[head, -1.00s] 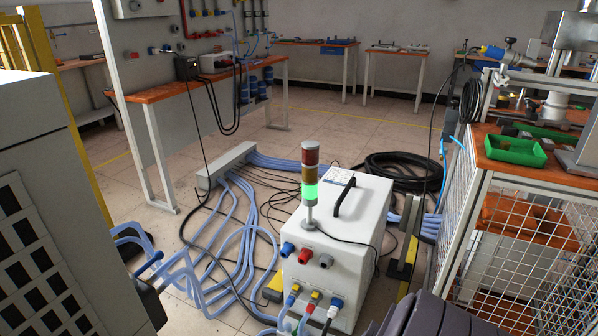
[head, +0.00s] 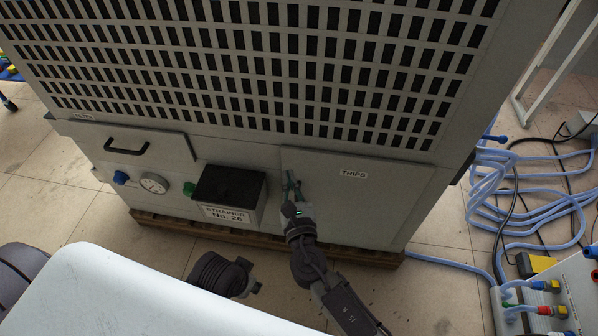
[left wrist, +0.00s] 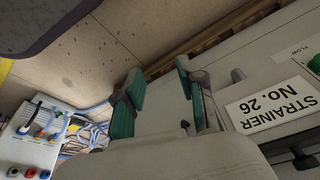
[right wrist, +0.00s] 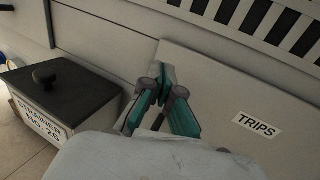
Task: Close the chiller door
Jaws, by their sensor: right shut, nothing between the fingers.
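The chiller door, a flat grey panel marked TRIPS (head: 385,205), is at the lower right of the chiller front. It lies flat or almost flat against the body; I cannot tell whether a small gap is left. It also shows in the right wrist view (right wrist: 225,85). My right gripper (head: 291,185) is shut and empty at the panel's left edge. Its fingertips (right wrist: 160,75) are together close to that edge; contact is unclear. My left gripper (left wrist: 158,66) is open and empty low in front of the chiller, near the strainer label.
The strainer box (head: 230,190) with a black lid juts out left of the door. A gauge (head: 153,183) and a black handle (head: 140,145) are further left. Blue hoses (head: 500,200) and a white unit (head: 560,300) with connectors lie to the right on the floor.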

